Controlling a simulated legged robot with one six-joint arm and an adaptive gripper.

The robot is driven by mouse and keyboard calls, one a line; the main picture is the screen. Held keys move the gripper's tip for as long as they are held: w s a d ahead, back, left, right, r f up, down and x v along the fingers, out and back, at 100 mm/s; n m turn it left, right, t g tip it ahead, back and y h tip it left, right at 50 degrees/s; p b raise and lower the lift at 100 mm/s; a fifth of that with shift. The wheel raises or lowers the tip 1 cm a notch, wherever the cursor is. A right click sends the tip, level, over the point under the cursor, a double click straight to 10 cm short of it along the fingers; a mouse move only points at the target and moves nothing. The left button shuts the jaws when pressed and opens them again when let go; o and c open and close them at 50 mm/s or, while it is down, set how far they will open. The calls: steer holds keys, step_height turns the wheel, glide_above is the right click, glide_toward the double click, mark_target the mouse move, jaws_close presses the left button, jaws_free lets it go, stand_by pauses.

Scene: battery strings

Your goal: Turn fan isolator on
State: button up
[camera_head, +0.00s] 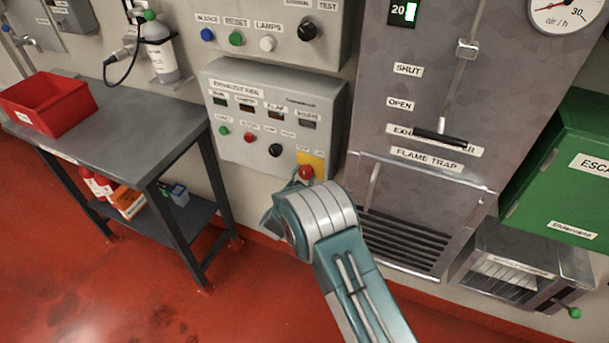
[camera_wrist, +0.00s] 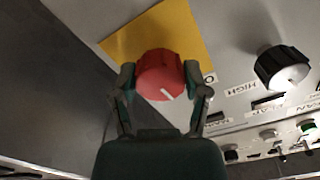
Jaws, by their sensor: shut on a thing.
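The fan isolator is a red round knob (camera_wrist: 160,75) on a yellow plate (camera_wrist: 172,34) in the wrist view. A white pointer line shows on the knob's face. My gripper (camera_wrist: 160,82) has one finger on each side of the knob and is shut on it. In the head view the red knob (camera_head: 306,172) sits at the lower right of the grey exhaust fan panel (camera_head: 265,150), in front of the yellow plate (camera_head: 318,160). My arm reaches up to it and hides part of the gripper. The labels beside the knob are partly covered.
A black selector knob (camera_wrist: 283,67) stands right of the isolator in the wrist view. Another panel (camera_head: 265,12) with buttons hangs above. A grey table (camera_head: 140,112) with a red bin (camera_head: 48,104) is at left. A grey flame trap cabinet (camera_head: 420,190) is at right.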

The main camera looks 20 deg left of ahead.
steer(key=m, duration=0.5)
steer(key=shift+a+m, duration=0.1)
steer(key=shift+m, duration=0.2)
steer(key=m, duration=0.4)
steer(key=shift+f+m, duration=0.15)
steer(key=shift+m, duration=0.25)
steer(key=o, duration=1.1)
steer(key=shift+o, duration=0.2)
steer(key=s, duration=1.1)
steer(key=shift+s+a, duration=0.4)
